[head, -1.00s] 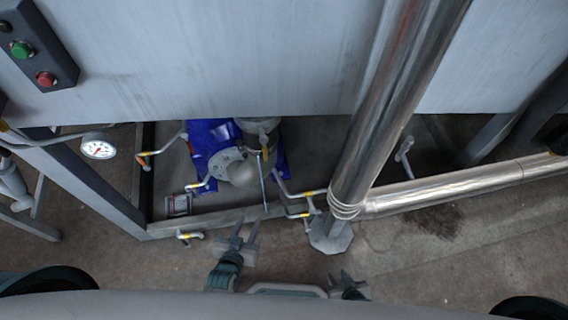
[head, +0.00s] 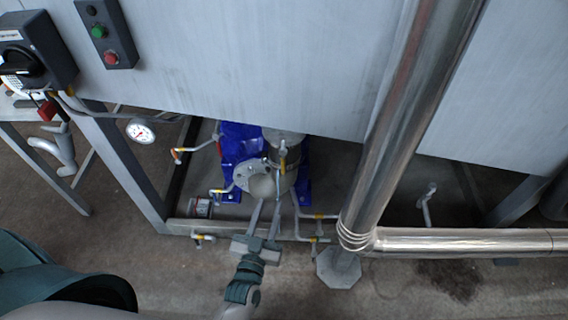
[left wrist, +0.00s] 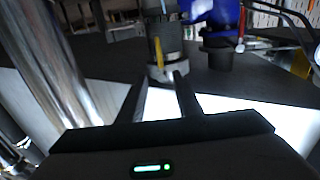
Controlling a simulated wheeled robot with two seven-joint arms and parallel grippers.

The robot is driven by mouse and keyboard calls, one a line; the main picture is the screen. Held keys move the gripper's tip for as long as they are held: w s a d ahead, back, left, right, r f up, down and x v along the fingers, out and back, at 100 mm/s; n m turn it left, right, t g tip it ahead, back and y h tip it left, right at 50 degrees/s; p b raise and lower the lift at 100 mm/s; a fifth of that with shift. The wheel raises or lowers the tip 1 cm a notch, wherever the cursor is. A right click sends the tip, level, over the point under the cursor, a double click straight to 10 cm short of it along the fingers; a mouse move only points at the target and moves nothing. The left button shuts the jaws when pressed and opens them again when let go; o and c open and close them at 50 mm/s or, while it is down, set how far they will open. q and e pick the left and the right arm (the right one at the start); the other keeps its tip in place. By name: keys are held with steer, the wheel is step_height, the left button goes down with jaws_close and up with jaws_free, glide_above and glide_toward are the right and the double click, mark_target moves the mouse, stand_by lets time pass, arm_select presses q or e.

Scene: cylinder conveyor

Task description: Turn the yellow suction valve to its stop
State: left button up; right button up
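A yellow valve lever (head: 282,154) stands on the grey fitting beside the blue pump (head: 238,143), under the large grey panel. In the left wrist view the yellow lever (left wrist: 159,52) points upright in front of a grey round flange (left wrist: 166,71). My left gripper (head: 270,208) is open and empty, its fingers reaching toward the pump, short of the lever in the head view. In the left wrist view its two fingers (left wrist: 160,82) are apart, with the lever just beyond and between the tips. Contact is not visible. My right gripper is out of view.
A shiny vertical pipe (head: 391,130) and a horizontal pipe (head: 460,240) stand to the right. Several small yellow-banded pipes surround the pump, one (head: 320,217) to the right of my gripper. A gauge (head: 140,131) and button box (head: 104,32) are at left.

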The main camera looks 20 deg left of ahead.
mark_target(283, 165)
arm_select(q)
steer(key=w, duration=0.5)
steer(key=w+a+p, duration=0.1)
steer(key=w, duration=1.1)
steer(key=shift+w+a, duration=0.15)
